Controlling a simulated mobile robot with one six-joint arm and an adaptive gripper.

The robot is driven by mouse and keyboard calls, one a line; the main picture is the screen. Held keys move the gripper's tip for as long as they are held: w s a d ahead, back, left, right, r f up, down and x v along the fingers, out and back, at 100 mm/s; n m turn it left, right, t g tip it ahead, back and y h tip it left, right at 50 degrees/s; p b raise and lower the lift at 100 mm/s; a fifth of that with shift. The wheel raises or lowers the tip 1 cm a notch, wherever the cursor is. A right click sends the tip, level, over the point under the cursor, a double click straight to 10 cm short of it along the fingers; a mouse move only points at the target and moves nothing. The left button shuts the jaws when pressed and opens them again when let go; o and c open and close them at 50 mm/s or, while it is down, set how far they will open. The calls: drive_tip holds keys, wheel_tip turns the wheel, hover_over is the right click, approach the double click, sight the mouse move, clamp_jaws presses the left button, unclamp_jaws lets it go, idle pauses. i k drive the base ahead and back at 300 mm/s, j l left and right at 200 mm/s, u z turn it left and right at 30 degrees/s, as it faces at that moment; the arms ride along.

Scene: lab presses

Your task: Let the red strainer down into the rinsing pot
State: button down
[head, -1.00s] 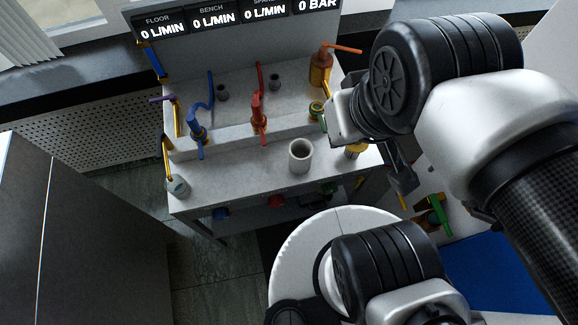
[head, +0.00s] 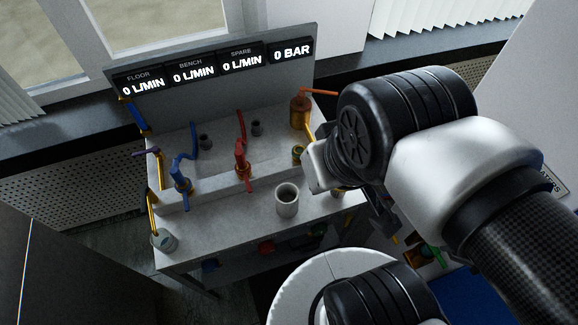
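A slim red piece with a brass-coloured collar (head: 242,160) stands on the bench's step. I cannot tell whether it is the strainer; no mesh or bowl shows. A pale open cup (head: 287,202) stands upright on the bench front, right of the red piece. A grey pot (head: 164,241) sits at the bench's front left corner, with a yellow piece rising from it. I cannot tell which one is the rinsing pot. My gripper (head: 385,220) is a dark shape below my wrist, right of the pale cup. Its fingertips and anything between them are unclear.
A similar blue piece (head: 181,183) stands left of the red one. A copper-coloured vessel (head: 300,113) stands at the back right. The display panel (head: 218,62) reads zero flow and 0 BAR. My arm covers the bench's right end. Bench surface is free around the pale cup.

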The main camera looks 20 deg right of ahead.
sight(287, 194)
drive_tip(key=i+l+z, duration=0.1)
drive_tip(key=z, duration=0.3)
drive_tip(key=i+z, duration=0.35)
